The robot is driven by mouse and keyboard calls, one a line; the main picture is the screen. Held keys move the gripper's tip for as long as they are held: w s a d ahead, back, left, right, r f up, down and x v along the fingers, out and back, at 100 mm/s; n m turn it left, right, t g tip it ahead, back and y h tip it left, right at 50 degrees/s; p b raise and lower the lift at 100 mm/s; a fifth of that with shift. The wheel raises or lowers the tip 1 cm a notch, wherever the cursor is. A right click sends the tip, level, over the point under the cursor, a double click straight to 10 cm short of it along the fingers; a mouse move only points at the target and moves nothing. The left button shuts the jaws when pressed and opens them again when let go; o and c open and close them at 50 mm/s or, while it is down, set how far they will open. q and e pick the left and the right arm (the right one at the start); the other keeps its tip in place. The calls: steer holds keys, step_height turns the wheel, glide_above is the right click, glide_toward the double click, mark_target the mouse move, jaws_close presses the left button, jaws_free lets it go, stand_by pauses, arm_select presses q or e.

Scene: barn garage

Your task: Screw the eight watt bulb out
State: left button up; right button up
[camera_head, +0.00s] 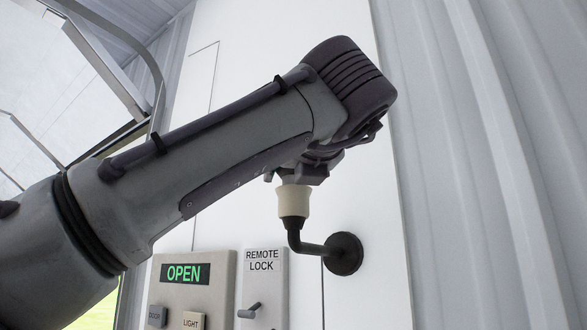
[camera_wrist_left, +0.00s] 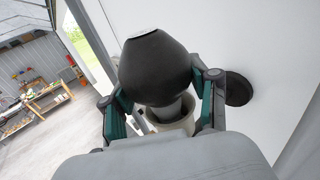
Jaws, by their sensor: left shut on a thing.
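The bulb (camera_wrist_left: 155,68) shows in the left wrist view as a dark rounded body with a pale patch on top and a grey neck. My left gripper (camera_head: 298,174) is shut on it, with a green-padded finger on each side, as the left wrist view shows (camera_wrist_left: 162,100). The cream lamp socket (camera_head: 294,201) sits right below the gripper, and its rim shows in the left wrist view (camera_wrist_left: 172,125). The neck reaches down to the socket opening; how deep it sits is hidden. In the head view the gripper hides the bulb. My right gripper is not in view.
The socket stands on a black bent arm with a round wall plate (camera_head: 344,254). Below left are a control panel (camera_head: 222,280) reading OPEN and a REMOTE LOCK switch plate (camera_head: 263,292). A workbench (camera_wrist_left: 48,98) stands far off at left.

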arm_select(q)
steer(key=o, duration=0.9)
steer(key=shift+o, duration=0.2)
steer(key=shift+s, duration=0.1)
steer(key=v, duration=1.2)
steer(key=v, duration=0.7)
steer(key=shift+b, duration=0.45)
